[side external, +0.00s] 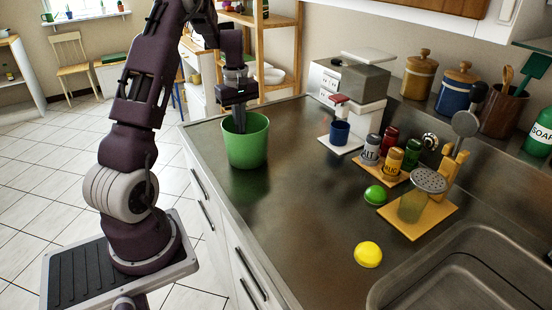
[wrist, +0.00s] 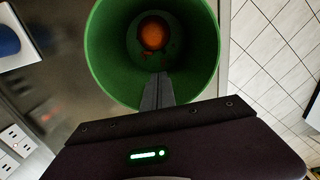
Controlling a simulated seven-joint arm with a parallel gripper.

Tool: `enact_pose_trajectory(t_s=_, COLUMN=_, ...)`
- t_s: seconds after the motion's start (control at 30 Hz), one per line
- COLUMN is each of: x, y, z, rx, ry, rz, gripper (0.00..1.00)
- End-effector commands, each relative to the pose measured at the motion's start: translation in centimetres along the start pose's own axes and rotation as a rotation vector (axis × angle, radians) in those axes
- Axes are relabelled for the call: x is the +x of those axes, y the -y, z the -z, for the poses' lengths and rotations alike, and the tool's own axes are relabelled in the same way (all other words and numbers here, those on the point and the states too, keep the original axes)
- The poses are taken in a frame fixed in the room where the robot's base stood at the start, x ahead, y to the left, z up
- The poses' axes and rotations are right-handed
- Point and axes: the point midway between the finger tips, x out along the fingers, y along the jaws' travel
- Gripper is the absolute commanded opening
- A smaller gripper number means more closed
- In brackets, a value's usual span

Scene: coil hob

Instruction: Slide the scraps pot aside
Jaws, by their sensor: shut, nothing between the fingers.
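The scraps pot is a green, open-topped pot (side external: 246,146) near the left edge of the steel counter in the side external view. In the wrist view the green pot (wrist: 108,75) is seen from above, with a round orange item (wrist: 154,33) and small dark reddish bits at its bottom. My gripper (side external: 240,128) points down at the pot from above. Its fingers are shut together with nothing between them, and the tips (wrist: 158,78) reach inside the rim. Whether the fingers touch the pot's inner wall I cannot tell.
A coffee machine (side external: 364,78) with a blue cup (side external: 339,133) stands behind and right of the pot. Spice jars (side external: 390,160), a green ball (side external: 375,195), a yellow ball (side external: 368,254) and a sink (side external: 460,270) lie further right. The counter's middle is clear. Its edge is close to the pot.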

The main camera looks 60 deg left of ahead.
Motion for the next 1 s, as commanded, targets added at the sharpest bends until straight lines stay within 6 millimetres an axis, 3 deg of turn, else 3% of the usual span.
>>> enact_pose_trajectory(t_s=0.33, x=0.0, y=0.0, z=-0.4, rx=0.001, ry=0.000, rz=0.000, gripper=0.00)
enact_pose_trajectory(t_s=0.5, x=-0.1, y=0.0, z=-4.3, rx=0.006, ry=0.001, rz=0.000, gripper=0.00)
enact_pose_trajectory(t_s=0.73, x=-6.8, y=-0.1, z=-3.9, rx=0.001, ry=-0.005, rz=-0.005, gripper=0.00)
enact_pose_trajectory(t_s=0.93, x=-9.7, y=0.0, z=-4.0, rx=0.001, ry=-0.002, rz=-0.001, gripper=0.00)
enact_pose_trajectory(t_s=1.0, x=-10.7, y=0.0, z=-5.0, rx=0.034, ry=-0.002, rz=-0.015, gripper=0.00)
